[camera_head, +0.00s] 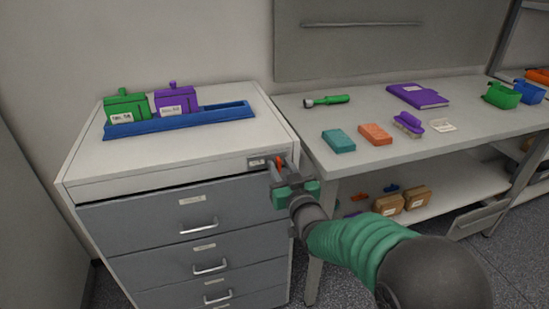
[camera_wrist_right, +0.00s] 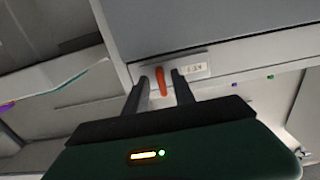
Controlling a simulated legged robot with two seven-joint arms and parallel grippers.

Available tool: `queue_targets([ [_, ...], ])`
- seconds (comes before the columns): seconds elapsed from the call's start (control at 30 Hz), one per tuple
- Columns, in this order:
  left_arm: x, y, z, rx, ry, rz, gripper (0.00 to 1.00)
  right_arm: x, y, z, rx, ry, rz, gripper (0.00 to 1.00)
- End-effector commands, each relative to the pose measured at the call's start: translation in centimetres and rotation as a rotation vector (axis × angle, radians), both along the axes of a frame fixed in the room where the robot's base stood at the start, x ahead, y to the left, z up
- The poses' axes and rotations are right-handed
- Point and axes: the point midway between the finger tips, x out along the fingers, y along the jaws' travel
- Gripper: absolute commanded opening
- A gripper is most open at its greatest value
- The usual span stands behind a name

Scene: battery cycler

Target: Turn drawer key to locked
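The drawer key (camera_head: 280,161) is a small orange-red piece at the upper right corner of the grey drawer cabinet (camera_head: 90,192), beside a small label plate (camera_head: 257,162). In the right wrist view the key (camera_wrist_right: 161,81) stands between the two dark fingers, beside a white label (camera_wrist_right: 194,70). My right gripper (camera_head: 279,170) is at the key, and its fingers (camera_wrist_right: 158,90) are apart on either side with small gaps showing. The key's exact turn position is hard to read. My left gripper is not in view.
A blue rack (camera_head: 180,121) with a green box (camera_head: 127,107) and a purple box (camera_head: 176,101) sits on the cabinet top.

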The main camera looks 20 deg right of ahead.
Motion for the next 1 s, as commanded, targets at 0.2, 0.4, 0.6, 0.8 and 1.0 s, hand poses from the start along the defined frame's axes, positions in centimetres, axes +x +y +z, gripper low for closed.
queue_targets([
  [0.2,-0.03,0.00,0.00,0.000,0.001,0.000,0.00,0.02,0.02,-0.04,0.000,0.001,0.000,0.31],
  [0.4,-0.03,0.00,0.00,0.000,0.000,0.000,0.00,0.11,0.02,-0.14,0.000,0.002,0.000,0.09],
  [0.6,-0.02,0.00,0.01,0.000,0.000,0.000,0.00,0.10,0.03,-0.13,0.000,0.002,0.001,0.00],
  [0.8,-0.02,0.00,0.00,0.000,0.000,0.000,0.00,0.08,0.02,-0.12,-0.002,0.002,0.001,0.00],
  [1.0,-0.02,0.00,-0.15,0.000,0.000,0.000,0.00,0.07,0.03,-0.15,-0.032,0.001,0.000,0.00],
])
